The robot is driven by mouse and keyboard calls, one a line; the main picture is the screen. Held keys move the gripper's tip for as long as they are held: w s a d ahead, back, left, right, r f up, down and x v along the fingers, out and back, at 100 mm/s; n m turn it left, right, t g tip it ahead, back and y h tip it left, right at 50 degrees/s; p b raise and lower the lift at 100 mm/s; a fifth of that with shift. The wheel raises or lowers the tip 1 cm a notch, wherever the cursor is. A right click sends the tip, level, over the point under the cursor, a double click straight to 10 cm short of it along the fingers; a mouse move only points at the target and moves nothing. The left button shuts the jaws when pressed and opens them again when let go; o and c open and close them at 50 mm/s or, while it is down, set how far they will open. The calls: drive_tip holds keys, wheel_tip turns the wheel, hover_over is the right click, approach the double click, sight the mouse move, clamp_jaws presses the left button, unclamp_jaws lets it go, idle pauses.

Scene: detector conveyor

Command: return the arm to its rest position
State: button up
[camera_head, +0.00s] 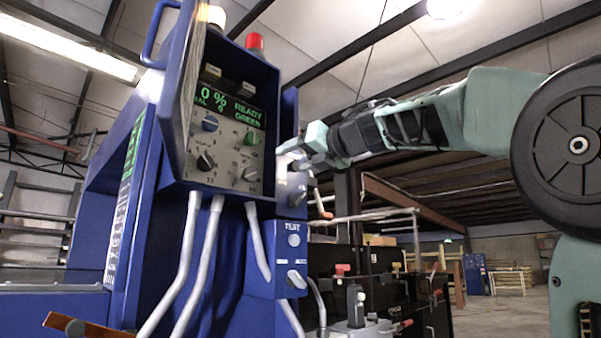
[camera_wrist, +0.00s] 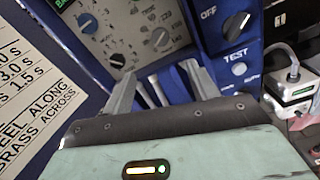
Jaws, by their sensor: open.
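My arm reaches in from the right in the head view, with my gripper (camera_head: 303,154) close to the right side of the blue detector control cabinet (camera_head: 228,198). In the wrist view my gripper (camera_wrist: 160,80) shows two separated fingers with nothing between them. The fingers point at the lower part of the control panel (camera_head: 228,135) and the blue housing. Whether a fingertip touches the cabinet I cannot tell. The side switch box carries a TEST button (camera_head: 293,240) and a lower switch (camera_head: 296,279). An OFF knob (camera_wrist: 237,25) shows in the wrist view, right of my gripper.
Grey conduits (camera_head: 186,266) run down from the cabinet. A red lamp (camera_head: 254,41) and a pale lamp sit on top. A dark bench or cabinet with small devices (camera_head: 356,305) stands behind, lower centre. Open floor (camera_head: 508,312) lies at the right.

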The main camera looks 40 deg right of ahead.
drive_tip(key=shift+s+b, duration=0.25)
drive_tip(key=shift+b, duration=0.05)
idle(0.5)
